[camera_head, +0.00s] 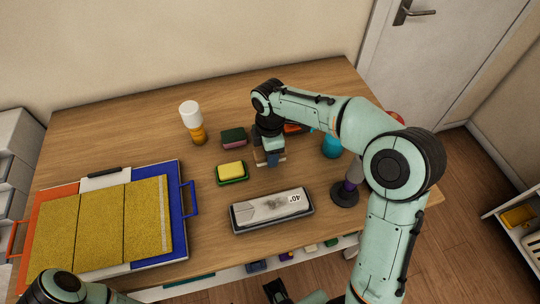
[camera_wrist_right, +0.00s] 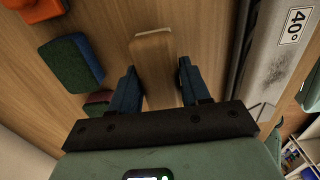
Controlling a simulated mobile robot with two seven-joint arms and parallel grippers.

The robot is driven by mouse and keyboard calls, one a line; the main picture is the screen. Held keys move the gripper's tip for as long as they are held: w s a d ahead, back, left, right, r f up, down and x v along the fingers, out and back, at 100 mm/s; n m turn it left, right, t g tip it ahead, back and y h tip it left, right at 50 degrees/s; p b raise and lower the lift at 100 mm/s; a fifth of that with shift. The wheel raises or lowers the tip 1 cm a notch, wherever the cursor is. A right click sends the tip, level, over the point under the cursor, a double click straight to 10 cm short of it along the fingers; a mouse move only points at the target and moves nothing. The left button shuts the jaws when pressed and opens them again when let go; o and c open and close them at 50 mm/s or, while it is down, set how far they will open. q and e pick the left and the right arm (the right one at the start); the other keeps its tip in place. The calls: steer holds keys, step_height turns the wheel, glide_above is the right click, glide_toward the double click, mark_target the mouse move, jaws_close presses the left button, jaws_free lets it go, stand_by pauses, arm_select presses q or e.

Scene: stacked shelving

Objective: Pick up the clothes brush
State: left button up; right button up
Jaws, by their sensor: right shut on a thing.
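The clothes brush shows in the right wrist view as a pale wooden bar (camera_wrist_right: 153,62) between the blue fingers of my right gripper. In the head view only small light edges of it (camera_head: 260,157) show beneath the gripper, and its underside is hidden. My right gripper (camera_head: 270,157) points down at the middle of the table and is shut on the brush; its fingers also show in the right wrist view (camera_wrist_right: 158,88). I cannot tell whether the brush still touches the table. My left arm enters at the bottom left of the head view; its gripper is not in view.
A green-and-yellow sponge (camera_head: 231,172) lies left of my right gripper, with a dark red-and-green sponge (camera_head: 233,137) behind. A grey block marked 40° (camera_head: 272,210) lies in front. A blue bottle (camera_head: 332,146) stands to the right, and a yellow-matted case (camera_head: 187,196) fills the left.

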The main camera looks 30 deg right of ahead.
arm_select(q)
steer(key=r+p, duration=0.1)
steer(key=w+r+p, duration=0.1)
steer(key=r+p, duration=0.1)
steer(key=shift+w+r, duration=0.35)
steer(key=shift+w, duration=0.05)
arm_select(e)
step_height(320, 180, up, 17)
steer(key=shift+f, duration=0.15)
steer(key=shift+o, duration=0.6)
steer(key=shift+a, duration=0.1)
